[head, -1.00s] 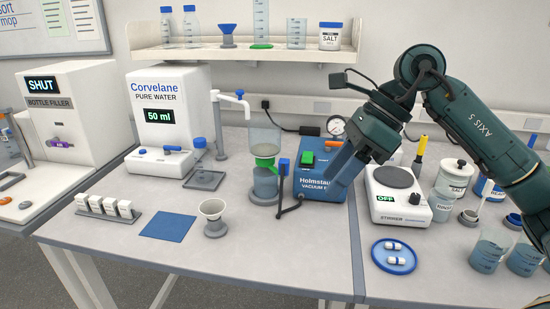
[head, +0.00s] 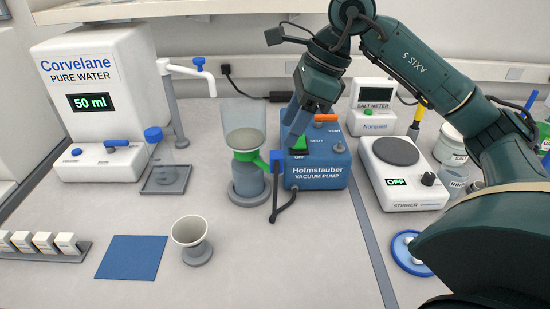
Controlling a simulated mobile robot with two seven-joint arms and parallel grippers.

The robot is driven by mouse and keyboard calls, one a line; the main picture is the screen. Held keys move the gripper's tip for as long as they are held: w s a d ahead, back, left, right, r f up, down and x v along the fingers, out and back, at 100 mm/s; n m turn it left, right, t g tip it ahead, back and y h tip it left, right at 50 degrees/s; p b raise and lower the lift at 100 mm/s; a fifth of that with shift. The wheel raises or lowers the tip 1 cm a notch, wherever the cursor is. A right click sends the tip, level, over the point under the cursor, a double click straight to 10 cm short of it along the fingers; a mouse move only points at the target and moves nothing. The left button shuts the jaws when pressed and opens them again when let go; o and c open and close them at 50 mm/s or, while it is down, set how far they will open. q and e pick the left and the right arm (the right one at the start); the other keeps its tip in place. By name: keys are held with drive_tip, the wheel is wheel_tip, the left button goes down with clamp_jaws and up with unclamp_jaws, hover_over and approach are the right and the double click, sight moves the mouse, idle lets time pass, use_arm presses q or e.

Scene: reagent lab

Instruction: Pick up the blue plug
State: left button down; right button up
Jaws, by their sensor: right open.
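A small blue plug (head: 276,163) stands upright at the end of the green side arm (head: 260,157) of the filter flask (head: 247,181). A black hose (head: 284,206) runs from below the plug toward the vacuum pump (head: 320,172). My right gripper (head: 291,122) is open and empty, with its fingers pointing down and left. In the picture it is above and slightly right of the plug, over the pump's green switch (head: 299,144). I cannot tell its exact height or depth. My left gripper is not in view.
The clear funnel cup (head: 243,123) stands on the flask, left of the gripper. A salt meter (head: 373,106) and a stirrer (head: 405,179) stand to the right.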

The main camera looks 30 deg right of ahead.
sight(277, 154)
drive_tip(key=p+x, duration=0.1)
drive_tip(key=x, duration=0.7)
drive_tip(key=shift+s, duration=0.1)
drive_tip(key=shift+r, duration=0.1)
drive_tip(key=c, duration=0.9)
